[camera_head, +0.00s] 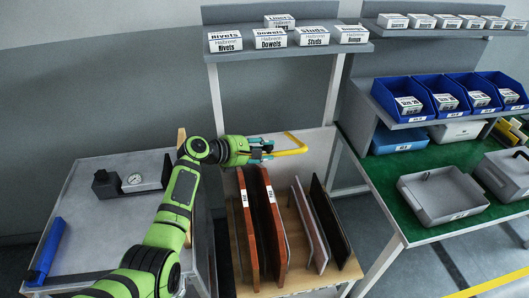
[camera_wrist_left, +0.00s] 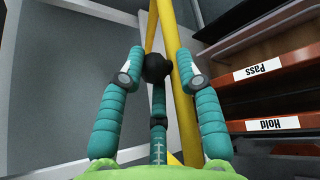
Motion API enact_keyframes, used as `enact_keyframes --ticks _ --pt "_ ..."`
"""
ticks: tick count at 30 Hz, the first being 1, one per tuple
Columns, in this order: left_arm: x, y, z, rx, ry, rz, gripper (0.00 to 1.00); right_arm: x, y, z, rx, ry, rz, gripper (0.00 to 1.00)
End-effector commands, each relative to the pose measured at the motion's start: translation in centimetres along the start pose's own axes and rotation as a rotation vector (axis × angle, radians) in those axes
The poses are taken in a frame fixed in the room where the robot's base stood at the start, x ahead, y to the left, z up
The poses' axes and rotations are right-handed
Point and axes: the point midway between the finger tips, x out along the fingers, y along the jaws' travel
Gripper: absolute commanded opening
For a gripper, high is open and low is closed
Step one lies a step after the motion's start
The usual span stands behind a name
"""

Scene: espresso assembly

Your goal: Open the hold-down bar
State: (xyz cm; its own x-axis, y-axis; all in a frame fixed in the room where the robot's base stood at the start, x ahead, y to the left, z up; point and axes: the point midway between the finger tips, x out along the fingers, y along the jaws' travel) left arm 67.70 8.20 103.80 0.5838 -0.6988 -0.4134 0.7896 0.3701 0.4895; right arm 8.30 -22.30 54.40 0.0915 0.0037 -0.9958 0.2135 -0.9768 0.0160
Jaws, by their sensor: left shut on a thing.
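The yellow hold-down bar (camera_head: 298,140) juts out to the right of my left gripper (camera_head: 262,148), above the rack of upright panels in the head view. In the left wrist view the yellow bar (camera_wrist_left: 184,95) runs up the picture just right of centre. A round black knob (camera_wrist_left: 155,67) sits beside it. The teal fingers of my left gripper (camera_wrist_left: 156,66) are closed around this knob. My right gripper is not in view.
Upright brown panels (camera_head: 269,220) stand in a wooden rack (camera_head: 292,240) below the gripper. A grey table (camera_head: 110,225) with a gauge device (camera_head: 133,180) is on the left. A green bench (camera_head: 400,195) with grey trays and blue bins is on the right.

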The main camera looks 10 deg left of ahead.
Motion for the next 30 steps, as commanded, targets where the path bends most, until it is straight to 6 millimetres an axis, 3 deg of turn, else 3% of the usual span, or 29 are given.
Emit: enact_keyframes --ticks 1,9,28,29,30 --pt "-0.5 1.7 0.9 -0.011 0.002 0.006 0.0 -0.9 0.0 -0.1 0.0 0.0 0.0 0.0" --pt "-0.7 3.7 1.6 -0.091 0.012 -0.044 0.0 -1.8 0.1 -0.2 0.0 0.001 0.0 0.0" --pt "-0.7 4.4 1.7 -0.118 0.018 -0.066 0.0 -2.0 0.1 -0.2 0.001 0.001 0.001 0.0" --pt "-0.7 4.4 1.7 -0.118 0.018 -0.066 0.38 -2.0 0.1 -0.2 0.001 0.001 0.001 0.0" --pt "-0.7 4.4 1.7 -0.119 0.018 -0.066 0.54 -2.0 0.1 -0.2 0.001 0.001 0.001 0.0"
